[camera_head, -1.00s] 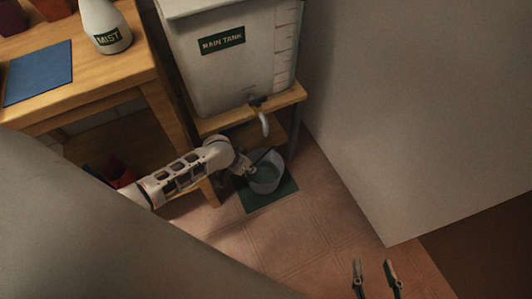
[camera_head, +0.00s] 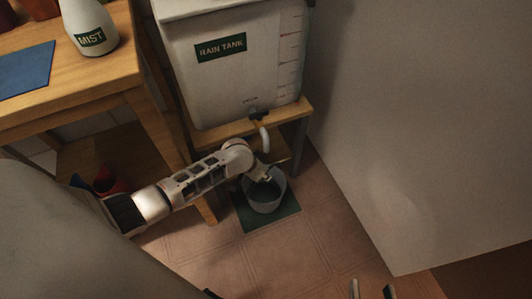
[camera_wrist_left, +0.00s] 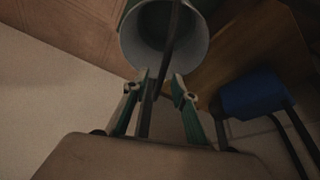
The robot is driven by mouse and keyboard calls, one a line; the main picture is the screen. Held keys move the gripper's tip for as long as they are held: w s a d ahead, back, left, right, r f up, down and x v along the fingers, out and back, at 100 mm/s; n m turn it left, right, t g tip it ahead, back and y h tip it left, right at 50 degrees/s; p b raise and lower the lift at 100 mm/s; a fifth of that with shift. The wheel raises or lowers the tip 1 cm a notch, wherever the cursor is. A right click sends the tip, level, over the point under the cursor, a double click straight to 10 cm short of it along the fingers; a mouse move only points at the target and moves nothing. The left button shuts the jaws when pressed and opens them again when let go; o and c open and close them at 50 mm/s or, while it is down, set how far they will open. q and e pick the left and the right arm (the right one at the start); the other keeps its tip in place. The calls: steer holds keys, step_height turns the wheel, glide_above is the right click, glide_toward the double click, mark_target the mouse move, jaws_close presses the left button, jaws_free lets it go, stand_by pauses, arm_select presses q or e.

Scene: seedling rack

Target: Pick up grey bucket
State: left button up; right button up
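The grey bucket (camera_head: 265,207) stands upright on a green mat (camera_head: 284,219) below the tank's spout. My left gripper (camera_head: 266,178) reaches in from the left over the bucket's rim; its fingertips are small and unclear there. In the left wrist view, the bucket (camera_wrist_left: 138,62) is beyond the tips of my left gripper (camera_wrist_left: 162,79). Its fingers are apart, with a thin dark bar, seemingly the bucket's handle, running between them. I cannot tell whether they touch it. My right gripper (camera_head: 372,290) is open and empty at the bottom edge, partly cut off.
The white rain tank (camera_head: 228,75) stands on a wooden stand (camera_head: 222,132) behind the bucket. A wooden table (camera_head: 110,68) at left holds a mist bottle (camera_head: 88,27) and a blue mat (camera_head: 26,68). A pale wall or panel (camera_head: 410,130) bounds the right. Tiled floor (camera_head: 290,255) in front is clear.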

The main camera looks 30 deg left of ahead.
arm_select(q)
steer(key=shift+w+r, duration=0.15)
steer(key=shift+r, duration=0.1)
jaws_close()
steer(key=shift+w+r, duration=0.1)
